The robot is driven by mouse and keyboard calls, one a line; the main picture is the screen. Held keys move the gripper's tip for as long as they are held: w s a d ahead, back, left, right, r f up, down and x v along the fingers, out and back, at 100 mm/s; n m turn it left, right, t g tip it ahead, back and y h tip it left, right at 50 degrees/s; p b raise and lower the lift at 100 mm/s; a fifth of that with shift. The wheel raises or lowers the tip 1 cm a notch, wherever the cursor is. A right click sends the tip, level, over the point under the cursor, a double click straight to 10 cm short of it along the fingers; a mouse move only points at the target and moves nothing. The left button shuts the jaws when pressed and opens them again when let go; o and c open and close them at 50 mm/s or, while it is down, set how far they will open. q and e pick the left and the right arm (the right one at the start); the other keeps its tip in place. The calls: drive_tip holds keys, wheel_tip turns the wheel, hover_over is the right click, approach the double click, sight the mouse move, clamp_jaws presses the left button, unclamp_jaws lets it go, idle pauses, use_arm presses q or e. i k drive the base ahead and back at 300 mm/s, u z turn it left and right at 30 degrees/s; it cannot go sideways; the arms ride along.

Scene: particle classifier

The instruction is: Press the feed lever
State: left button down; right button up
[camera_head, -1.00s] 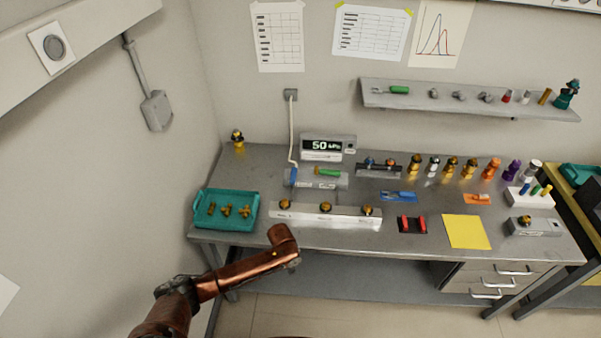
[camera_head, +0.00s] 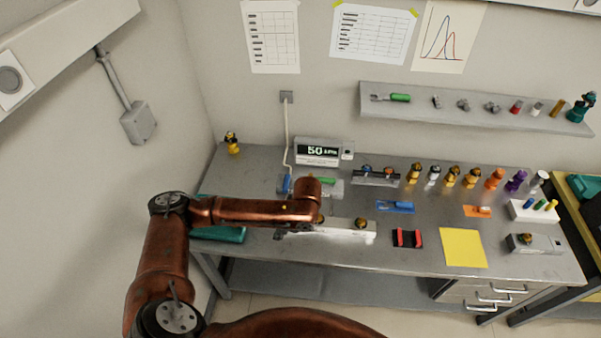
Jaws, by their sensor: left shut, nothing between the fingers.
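My left arm reaches in from the left over the front left of the bench. My left gripper (camera_head: 283,233) is small and partly hidden under the copper wrist. It is shut and empty at the left end of the white bar (camera_head: 345,232), and I cannot tell if it touches it. Behind the wrist is a grey unit with a blue end (camera_head: 285,185) and a green handle (camera_head: 322,181), partly covered by my arm. A display (camera_head: 323,150) behind it reads 50 kPa. I cannot tell which part is the feed lever. My right gripper is not in view.
Several coloured bottles stand along the back. Red pieces on a black pad (camera_head: 407,238) and a yellow sheet (camera_head: 462,248) lie at the front. A wall shelf (camera_head: 470,110) hangs above.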

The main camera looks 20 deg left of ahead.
sight(287, 177)
drive_tip(key=i, duration=1)
